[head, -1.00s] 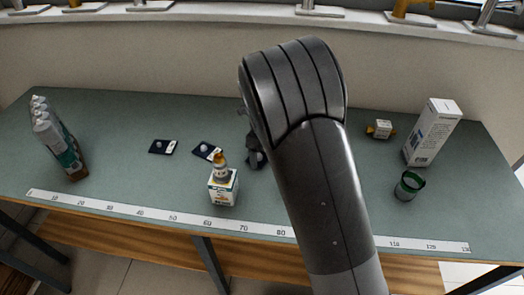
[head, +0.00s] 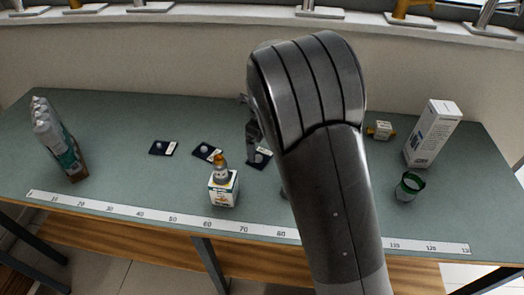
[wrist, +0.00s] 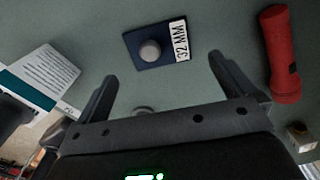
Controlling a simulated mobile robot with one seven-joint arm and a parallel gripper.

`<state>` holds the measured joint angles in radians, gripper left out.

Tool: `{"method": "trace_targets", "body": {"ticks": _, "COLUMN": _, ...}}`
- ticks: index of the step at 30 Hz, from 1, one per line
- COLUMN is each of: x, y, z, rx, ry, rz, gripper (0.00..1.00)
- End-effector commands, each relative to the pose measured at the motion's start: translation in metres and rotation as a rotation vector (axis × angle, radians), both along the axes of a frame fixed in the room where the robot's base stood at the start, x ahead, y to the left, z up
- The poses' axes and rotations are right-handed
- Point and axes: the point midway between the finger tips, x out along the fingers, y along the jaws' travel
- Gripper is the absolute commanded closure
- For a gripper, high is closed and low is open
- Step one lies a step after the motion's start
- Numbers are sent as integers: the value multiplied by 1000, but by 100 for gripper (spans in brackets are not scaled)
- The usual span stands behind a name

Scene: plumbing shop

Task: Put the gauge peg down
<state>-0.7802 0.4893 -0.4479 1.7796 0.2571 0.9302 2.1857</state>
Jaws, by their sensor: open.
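In the wrist view a grey round-topped peg (wrist: 150,52) stands on a dark blue plate (wrist: 137,38) with a white "32 MM" label. My gripper (wrist: 165,80) is open, with its two fingers apart and the plate beyond their tips. Nothing is held between the fingers. A second grey rounded thing (wrist: 143,109) shows at the palm's edge, mostly hidden; I cannot tell what it is. In the head view my gripper (head: 252,140) is beside and above the rightmost dark plate (head: 262,162), partly covered by my arm.
Two more dark plates with grey knobs, left (head: 162,147) and middle (head: 206,152), lie on the green bench. A box with a bottle on top (head: 223,188) stands in front. A red cylinder (wrist: 281,55) lies at right.

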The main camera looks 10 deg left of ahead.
Motion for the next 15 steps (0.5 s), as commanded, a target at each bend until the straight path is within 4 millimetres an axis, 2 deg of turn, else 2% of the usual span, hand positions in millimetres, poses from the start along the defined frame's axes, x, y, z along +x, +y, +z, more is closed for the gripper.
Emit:
{"method": "trace_targets", "body": {"ticks": 1, "x": 1, "y": 0, "z": 14, "rx": 2, "ry": -5, "rz": 1, "gripper": 0}}
{"method": "trace_targets", "body": {"ticks": 6, "x": 0, "y": 0, "z": 47, "rx": 1, "ry": -4, "rz": 1, "gripper": 0}}
{"method": "trace_targets", "body": {"ticks": 10, "x": 0, "y": 0, "z": 65, "rx": 1, "ry": -3, "rz": 1, "gripper": 0}}
{"method": "trace_targets", "body": {"ticks": 15, "x": 0, "y": 0, "z": 75, "rx": 0, "ry": -1, "rz": 0, "gripper": 0}}
